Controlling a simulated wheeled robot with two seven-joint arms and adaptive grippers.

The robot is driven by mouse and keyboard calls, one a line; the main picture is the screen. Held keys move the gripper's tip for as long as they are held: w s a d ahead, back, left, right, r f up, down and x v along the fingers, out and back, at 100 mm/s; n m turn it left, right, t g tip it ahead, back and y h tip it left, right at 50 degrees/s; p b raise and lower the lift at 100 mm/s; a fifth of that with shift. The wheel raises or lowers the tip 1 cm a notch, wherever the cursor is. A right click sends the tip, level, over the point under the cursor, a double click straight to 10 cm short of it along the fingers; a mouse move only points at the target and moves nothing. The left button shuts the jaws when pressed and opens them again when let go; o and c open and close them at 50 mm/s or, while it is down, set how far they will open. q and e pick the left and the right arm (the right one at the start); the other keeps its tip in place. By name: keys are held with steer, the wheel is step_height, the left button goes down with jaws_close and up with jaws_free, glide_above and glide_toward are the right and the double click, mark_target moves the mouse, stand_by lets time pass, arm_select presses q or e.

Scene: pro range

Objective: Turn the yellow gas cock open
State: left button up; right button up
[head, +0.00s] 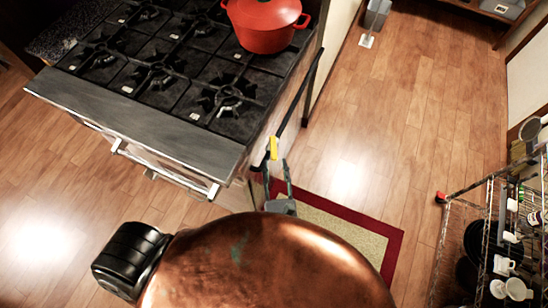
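The yellow gas cock (273,148) is a small yellow handle on the dark pipe at the right side of the stove, near its front corner. My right gripper (277,168) is just below it in the head view, with its two fingers apart and pointing up toward the handle. The fingertips appear close to the lower end of the handle; I cannot tell whether they touch it. Nothing shows held between the fingers. My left gripper is not in view.
The black gas stove (160,75) has a front rail (165,168). A red pot (265,22) stands at its back right. A red-bordered mat (395,250) lies on the wood floor. A wire rack (490,230) with dishes stands at right. Open floor lies between stove and rack.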

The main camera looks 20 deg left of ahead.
steer(key=shift+v, duration=0.85)
